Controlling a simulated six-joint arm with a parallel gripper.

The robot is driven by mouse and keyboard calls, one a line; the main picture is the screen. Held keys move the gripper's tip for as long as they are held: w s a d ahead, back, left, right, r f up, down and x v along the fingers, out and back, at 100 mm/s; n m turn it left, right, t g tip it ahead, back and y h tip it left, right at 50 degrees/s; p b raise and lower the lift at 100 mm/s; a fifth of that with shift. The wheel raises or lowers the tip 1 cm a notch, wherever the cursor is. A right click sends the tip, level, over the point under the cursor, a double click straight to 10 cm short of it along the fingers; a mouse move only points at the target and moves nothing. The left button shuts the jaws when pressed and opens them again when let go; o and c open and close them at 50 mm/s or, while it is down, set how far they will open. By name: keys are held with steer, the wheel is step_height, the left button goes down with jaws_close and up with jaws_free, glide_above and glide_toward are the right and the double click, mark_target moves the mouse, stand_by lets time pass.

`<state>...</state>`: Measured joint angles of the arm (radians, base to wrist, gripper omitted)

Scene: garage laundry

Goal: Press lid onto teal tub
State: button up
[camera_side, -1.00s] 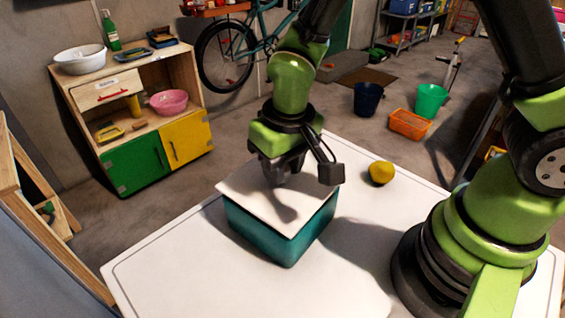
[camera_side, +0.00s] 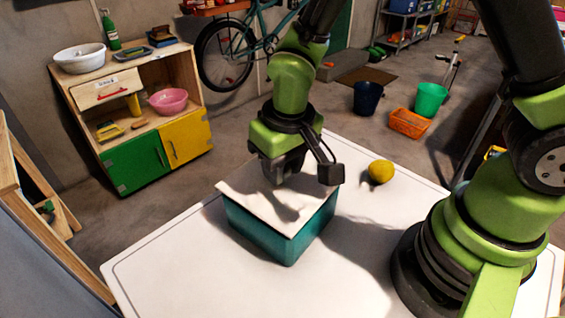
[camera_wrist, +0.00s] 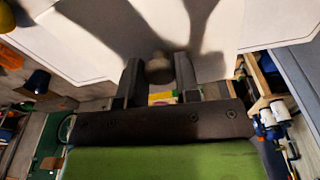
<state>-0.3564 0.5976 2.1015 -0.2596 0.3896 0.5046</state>
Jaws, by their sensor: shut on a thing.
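The teal tub (camera_side: 264,237) stands upright on the white table. Its flat white lid (camera_side: 240,190) lies over the opening, lined up with the walls and overhanging a little. I cannot tell whether it is fully seated or rests on the rim. My gripper (camera_side: 282,178) points down above the middle of the lid. In the wrist view its two fingers (camera_wrist: 158,78) are shut on the lid's small grey knob (camera_wrist: 159,66). In the side view the fingers mostly hide the knob.
The table's left and front areas are clear.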

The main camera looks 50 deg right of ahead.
steer(key=shift+f, duration=0.55)
stand_by(0.8)
steer(key=o, duration=1.5)
steer(key=shift+r, duration=3.55)
jaws_close()
